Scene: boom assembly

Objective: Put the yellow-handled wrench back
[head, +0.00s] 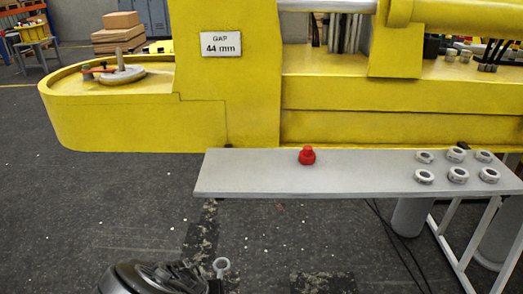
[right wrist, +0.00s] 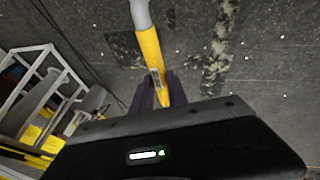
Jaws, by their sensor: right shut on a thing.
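The yellow-handled wrench shows in the right wrist view (right wrist: 149,48), with its grey shank running out of the top edge. My right gripper (right wrist: 160,90) is shut on the yellow handle and holds it over the dark floor. The wrench's handle is hidden in the head view. My left gripper cannot be made out.
The grey bench (head: 290,182) carries a red knobbed part (head: 307,156) and several grey ring nuts (head: 458,175) at its right end. The yellow boom (head: 380,125) stands behind it, labelled "GAP 44 mm". Open floor (head: 110,210) lies left of the bench.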

